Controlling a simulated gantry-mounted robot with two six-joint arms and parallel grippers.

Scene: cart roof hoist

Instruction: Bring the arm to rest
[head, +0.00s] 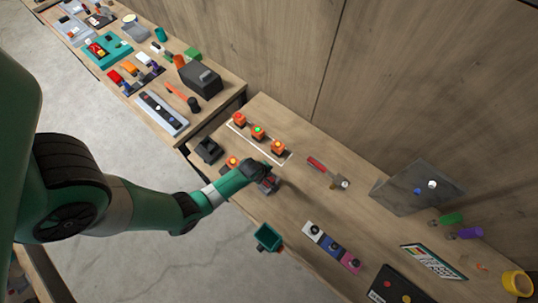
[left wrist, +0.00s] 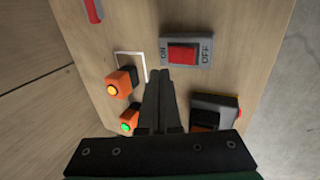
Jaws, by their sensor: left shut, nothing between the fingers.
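My left arm comes in from the left in the head view, and its dark gripper (head: 262,175) hangs over the table (head: 310,205). The left wrist view shows its two fingers (left wrist: 163,88) side by side, shut, with nothing between them. Their tips are just below a grey ON/OFF switch (left wrist: 202,53) with a red rocker in that picture; I cannot tell if they touch it. The switch is mostly hidden by the gripper in the head view. My right gripper is not in view.
Orange button boxes (head: 278,147) stand in a white outline beside the gripper; some also show in the left wrist view (left wrist: 118,85). A red-handled tool (head: 316,164) lies to the right. A wooden wall rises behind.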

